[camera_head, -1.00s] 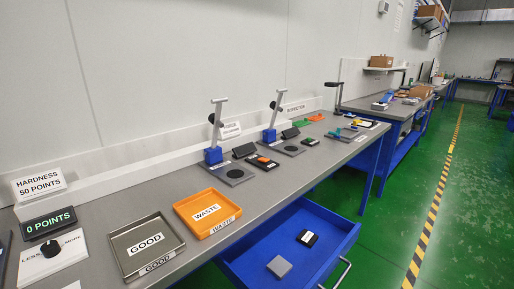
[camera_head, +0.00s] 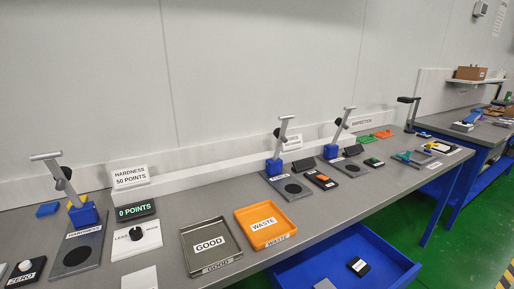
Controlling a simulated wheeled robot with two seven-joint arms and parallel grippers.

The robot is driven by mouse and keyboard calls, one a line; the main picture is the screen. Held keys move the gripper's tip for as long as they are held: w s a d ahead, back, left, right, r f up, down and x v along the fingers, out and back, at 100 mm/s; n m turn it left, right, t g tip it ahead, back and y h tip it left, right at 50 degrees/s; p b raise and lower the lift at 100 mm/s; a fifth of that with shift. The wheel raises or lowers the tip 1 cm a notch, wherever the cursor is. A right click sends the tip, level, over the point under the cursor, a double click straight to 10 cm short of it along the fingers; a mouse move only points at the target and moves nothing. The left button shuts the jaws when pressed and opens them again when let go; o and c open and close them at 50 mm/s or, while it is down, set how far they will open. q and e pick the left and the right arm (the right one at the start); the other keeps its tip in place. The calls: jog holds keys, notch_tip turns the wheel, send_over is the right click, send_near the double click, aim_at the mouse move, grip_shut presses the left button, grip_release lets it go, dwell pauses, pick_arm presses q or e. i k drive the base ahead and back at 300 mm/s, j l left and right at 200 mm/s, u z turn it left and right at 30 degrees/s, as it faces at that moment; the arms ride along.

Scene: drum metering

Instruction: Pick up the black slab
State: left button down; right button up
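A small black slab (camera_head: 358,266) with a white label on top lies in the open blue drawer (camera_head: 295,272) under the bench, near the bottom of the picture. A grey slab (camera_head: 325,284) lies in the same drawer to its left, mostly cut off by the lower picture edge. Neither of my grippers shows in this view.
On the grey bench stand a grey GOOD tray (camera_head: 211,262), an orange WASTE tray (camera_head: 283,240) and a hardness stand (camera_head: 78,238) with a lever. More lever stands (camera_head: 275,165) are further right. The green floor (camera_head: 480,240) beyond the drawer is clear.

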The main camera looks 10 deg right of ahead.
aim_at(359, 268)
jog(key=k+z, duration=0.15)
jog(key=z, duration=1.3)
